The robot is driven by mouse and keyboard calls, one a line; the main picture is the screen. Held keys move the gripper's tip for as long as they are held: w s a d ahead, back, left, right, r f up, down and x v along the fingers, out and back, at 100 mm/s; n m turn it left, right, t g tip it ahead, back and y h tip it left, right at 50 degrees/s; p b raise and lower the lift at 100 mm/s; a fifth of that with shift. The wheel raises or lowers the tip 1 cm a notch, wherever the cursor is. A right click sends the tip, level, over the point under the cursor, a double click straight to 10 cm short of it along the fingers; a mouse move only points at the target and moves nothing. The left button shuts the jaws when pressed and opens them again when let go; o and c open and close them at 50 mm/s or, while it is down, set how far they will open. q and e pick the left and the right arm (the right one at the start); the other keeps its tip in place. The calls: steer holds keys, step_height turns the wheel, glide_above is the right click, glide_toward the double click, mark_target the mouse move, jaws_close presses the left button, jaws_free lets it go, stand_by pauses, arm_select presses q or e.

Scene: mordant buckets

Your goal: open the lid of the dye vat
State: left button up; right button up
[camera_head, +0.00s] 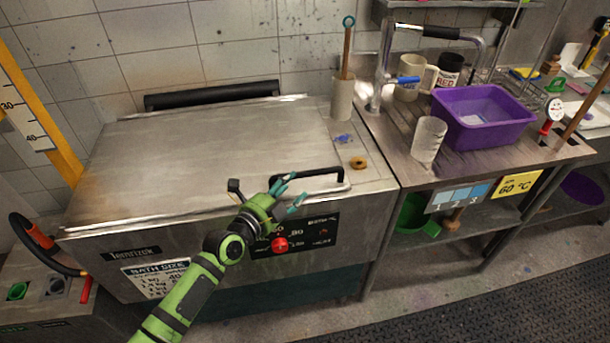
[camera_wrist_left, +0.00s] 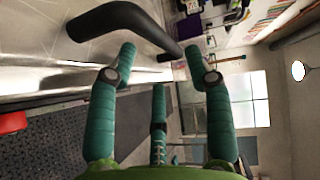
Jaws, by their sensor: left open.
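The dye vat's steel lid (camera_head: 215,150) lies shut and flat on the vat (camera_head: 110,248). A black bar handle (camera_head: 325,181) is at the lid's front right edge. My left gripper (camera_head: 283,194) is open at the handle's left end, in front of the lid edge. In the left wrist view the handle (camera_wrist_left: 125,18) reaches from the upper left toward the space between the open fingers of my left gripper (camera_wrist_left: 160,65). I cannot tell whether the fingers touch it. My right gripper is in neither view.
A red knob (camera_head: 280,245) sits on the control panel below the handle. A grey holder (camera_head: 342,98) with a wooden-handled tool stands at the vat's back right. The bench at right holds a purple tub (camera_head: 482,125), a white beaker (camera_head: 428,140), mugs and a tap. A yellow measuring post stands at left.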

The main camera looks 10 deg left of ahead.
mark_target(305, 176)
arm_select(q)
steer(key=shift+x, duration=3.45)
jaws_close()
